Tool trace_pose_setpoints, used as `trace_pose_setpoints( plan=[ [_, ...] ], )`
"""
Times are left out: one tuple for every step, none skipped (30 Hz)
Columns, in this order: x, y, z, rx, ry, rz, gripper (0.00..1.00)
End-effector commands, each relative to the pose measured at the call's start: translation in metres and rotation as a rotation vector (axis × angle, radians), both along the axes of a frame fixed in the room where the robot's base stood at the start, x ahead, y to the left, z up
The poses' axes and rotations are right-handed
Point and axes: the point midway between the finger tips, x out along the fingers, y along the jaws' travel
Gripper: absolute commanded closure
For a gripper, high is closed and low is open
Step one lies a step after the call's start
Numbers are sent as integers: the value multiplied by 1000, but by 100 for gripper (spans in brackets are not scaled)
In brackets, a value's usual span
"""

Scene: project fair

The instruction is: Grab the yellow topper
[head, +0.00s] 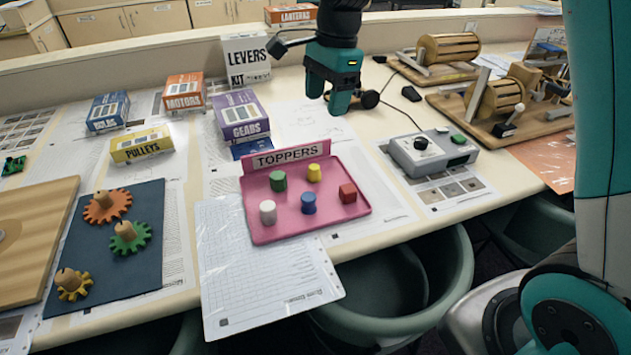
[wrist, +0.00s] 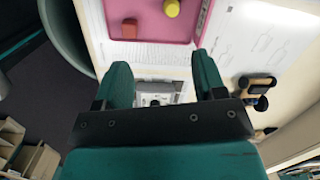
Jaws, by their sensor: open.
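The yellow topper (head: 314,172) is a small peg at the back of the pink toppers tray (head: 262,233), between the green topper (head: 278,181) and the red topper (head: 348,193). A blue topper (head: 308,203) and a white topper (head: 267,212) stand nearer the front. My gripper (head: 328,98) is open and empty above the table, behind the tray and apart from it. In the wrist view my gripper (wrist: 165,78) has its two fingers spread. The yellow topper (wrist: 172,8) and red topper (wrist: 129,28) show beyond the fingers at the top edge.
A grey control box (head: 432,152) stands right of the tray. Wooden drum machines (head: 447,47) are at the back right. Gears (head: 238,118) and Levers (head: 246,60) boxes stand behind the tray. Toothed gears lie on a dark mat (head: 135,270) at left. Papers cover the table.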

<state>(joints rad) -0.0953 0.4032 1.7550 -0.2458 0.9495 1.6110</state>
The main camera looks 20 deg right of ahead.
Motion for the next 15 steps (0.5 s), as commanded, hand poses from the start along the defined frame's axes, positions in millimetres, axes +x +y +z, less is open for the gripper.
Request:
trace_pose_setpoints(
  plan=[
    [12, -6, -11, -9, 15, -85, 36],
    [17, -8, -14, -13, 23, -131, 36],
    [22, -10, -17, -17, 30, -179, 36],
    [25, -12, -20, -19, 34, -206, 36],
    [27, -13, -22, -19, 37, -227, 36],
    [28, -14, -26, -22, 41, -247, 36],
    [29, -14, -30, -23, 44, -254, 36],
    [29, -14, -34, -23, 45, -259, 36],
    [29, -13, -41, -23, 46, -260, 36],
    [28, -12, -47, -24, 46, -259, 36],
    [28, -11, -54, -24, 47, -259, 36],
    [28, -10, -62, -24, 46, -258, 36],
    [28, -9, -70, -24, 47, -259, 36],
    [28, -8, -77, -24, 47, -259, 36],
    [28, -7, -86, -24, 47, -258, 36]
  ],
)
